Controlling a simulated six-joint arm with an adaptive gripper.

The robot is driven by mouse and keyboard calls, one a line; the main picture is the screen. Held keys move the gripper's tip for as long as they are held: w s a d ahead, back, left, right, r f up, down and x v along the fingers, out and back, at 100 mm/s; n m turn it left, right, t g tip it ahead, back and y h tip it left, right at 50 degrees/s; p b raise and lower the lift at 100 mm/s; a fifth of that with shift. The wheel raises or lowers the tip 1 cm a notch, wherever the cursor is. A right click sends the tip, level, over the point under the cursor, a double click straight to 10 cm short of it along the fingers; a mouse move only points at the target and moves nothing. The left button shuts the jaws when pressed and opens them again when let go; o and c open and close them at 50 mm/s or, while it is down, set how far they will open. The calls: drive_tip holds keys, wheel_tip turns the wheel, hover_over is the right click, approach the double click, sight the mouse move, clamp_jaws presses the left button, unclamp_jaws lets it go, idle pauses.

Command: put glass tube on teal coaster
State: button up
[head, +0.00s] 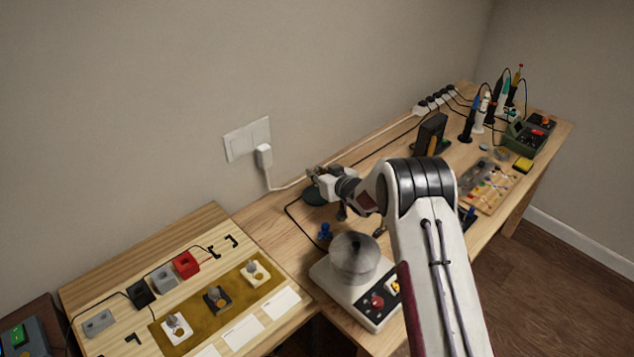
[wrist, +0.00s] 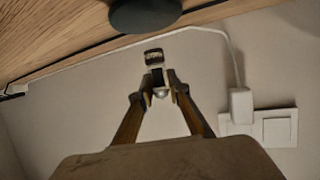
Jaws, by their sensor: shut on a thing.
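My gripper (head: 320,175) is at the far end of my arm, near the wall side of the desk. In the wrist view its fingers (wrist: 157,86) come together on the glass tube (wrist: 153,57), a small piece with dark bands at the fingertips. The tube is too small to make out clearly in the head view. The teal coaster (head: 313,198), a dark round disc, lies on the desk just below my gripper. It also shows at the top edge of the wrist view (wrist: 146,16), partly cut off. The tube appears apart from the coaster.
A white cable runs along the desk's back edge to a wall plug (head: 264,155). A white machine with a round drum (head: 354,258) stands in front of my gripper. A dark stand (head: 430,134) is to the right. A wooden board with switches (head: 215,300) is at left.

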drive_tip(key=shift+f, duration=1.85)
drive_tip(key=shift+f, duration=0.1)
drive_tip(key=o, duration=0.8)
drive_tip(key=shift+v, duration=1.5)
drive_tip(key=shift+r, duration=3.6)
